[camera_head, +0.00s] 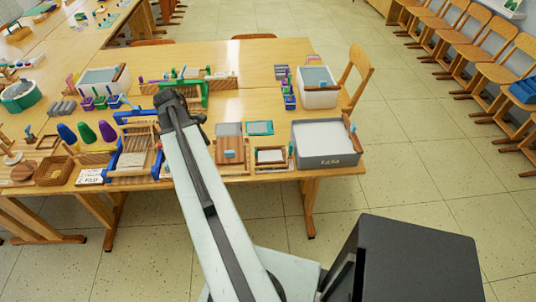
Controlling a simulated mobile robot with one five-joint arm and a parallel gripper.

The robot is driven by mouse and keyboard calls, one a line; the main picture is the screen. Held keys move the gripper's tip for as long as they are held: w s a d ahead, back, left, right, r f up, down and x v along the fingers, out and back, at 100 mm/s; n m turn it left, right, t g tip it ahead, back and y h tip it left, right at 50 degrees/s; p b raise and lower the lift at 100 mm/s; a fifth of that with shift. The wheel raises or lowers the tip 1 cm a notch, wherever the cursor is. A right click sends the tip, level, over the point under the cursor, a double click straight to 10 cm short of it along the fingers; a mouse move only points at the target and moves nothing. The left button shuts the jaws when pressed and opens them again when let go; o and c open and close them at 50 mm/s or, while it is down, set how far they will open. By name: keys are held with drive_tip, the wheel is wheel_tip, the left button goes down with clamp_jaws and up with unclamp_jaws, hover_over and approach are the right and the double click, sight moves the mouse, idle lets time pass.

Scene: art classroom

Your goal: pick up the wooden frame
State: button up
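A small wooden frame (271,148) with a pale inside lies near the front edge of the wooden table (345,167), left of a grey bin. A second small brown frame-like piece (48,142) lies at the far left; I cannot tell which one the task means. My gripper (170,97) is at the far end of my raised arm, over the middle of the table, left of and beyond the nearer frame. The dark end of the arm hides its fingertips, so I cannot see whether it is open or holds anything.
The grey bin (326,158) stands at the table's front right corner. A teal-edged piece (260,128) and a wooden board (230,150) lie close to the nearer frame. Blue clamps (116,160) and coloured cones (86,132) crowd the left. A chair (356,72) stands at the right.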

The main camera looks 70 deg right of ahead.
drive_tip(key=s+d+r+n+g, duration=0.1)
drive_tip(key=s+d, duration=0.8)
drive_tip(key=s, duration=0.4)
drive_tip(key=b+x, duration=0.7)
drive_tip(key=x, duration=0.1)
drive_tip(key=shift+s+a+f, duration=0.1)
drive_tip(key=shift+s, duration=0.1)
drive_tip(key=shift+r, duration=0.2)
clamp_jaws()
